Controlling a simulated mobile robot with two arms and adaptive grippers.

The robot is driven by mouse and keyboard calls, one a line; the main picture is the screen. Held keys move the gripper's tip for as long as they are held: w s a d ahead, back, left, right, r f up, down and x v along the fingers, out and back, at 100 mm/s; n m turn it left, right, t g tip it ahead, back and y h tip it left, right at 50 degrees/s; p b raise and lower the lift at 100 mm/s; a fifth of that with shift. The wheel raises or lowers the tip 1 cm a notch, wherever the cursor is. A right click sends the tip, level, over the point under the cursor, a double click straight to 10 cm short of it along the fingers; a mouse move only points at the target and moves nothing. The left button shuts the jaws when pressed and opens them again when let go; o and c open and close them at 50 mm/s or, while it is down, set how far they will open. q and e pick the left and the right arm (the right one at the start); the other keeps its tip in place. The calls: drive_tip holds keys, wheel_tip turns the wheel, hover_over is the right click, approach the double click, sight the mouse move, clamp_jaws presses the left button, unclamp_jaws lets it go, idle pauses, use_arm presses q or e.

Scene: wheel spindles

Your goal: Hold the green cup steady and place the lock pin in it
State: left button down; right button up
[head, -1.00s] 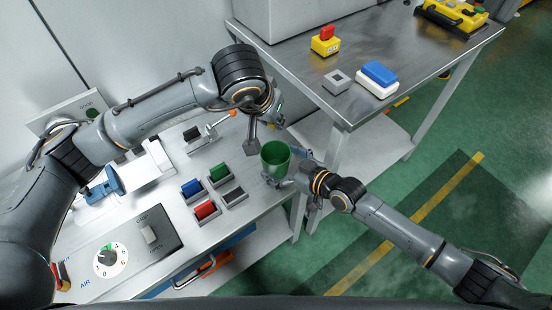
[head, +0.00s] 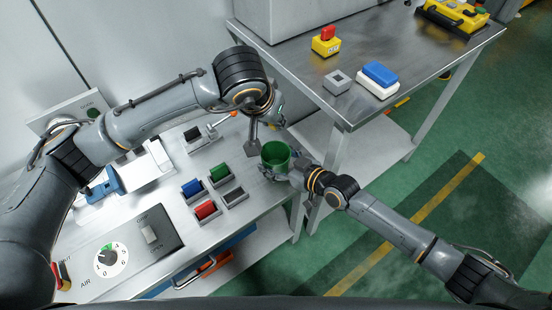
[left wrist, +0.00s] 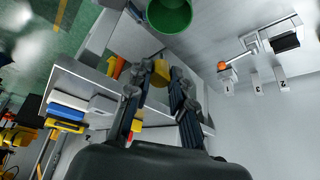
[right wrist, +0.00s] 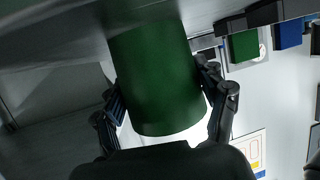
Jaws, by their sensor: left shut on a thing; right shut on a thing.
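The green cup (head: 277,158) is upright near the right end of the left bench, its mouth facing up. My right gripper (right wrist: 167,105) is shut around the cup, one finger on each side. In the head view the right gripper (head: 280,172) is at the cup's right and front side. A small yellow piece (left wrist: 162,70), apparently the lock pin, is between the fingertips of my left gripper (left wrist: 160,80), which is shut on it. In the left wrist view the cup (left wrist: 169,14) lies just beyond the pin, apart from it. In the head view the left arm hides the pin.
Blue (head: 191,187), green (head: 219,173) and red (head: 206,209) blocks sit in grey holders on the bench, left of the cup. A second metal table (head: 350,95) stands behind and right, with a yellow-red button box (head: 326,43) and a blue-white block (head: 380,74).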

use_arm(q)
wheel_tip(320, 180, down, 12)
use_arm(e)
drive_tip(key=shift+f, duration=0.1)
idle(1.3)
use_arm(q)
drive_tip(key=shift+f, duration=0.1)
drive_tip(key=c, duration=1.1)
unclamp_jaws()
drive_tip(key=v, duration=1.2)
use_arm(e)
drive_tip(key=o, duration=1.2)
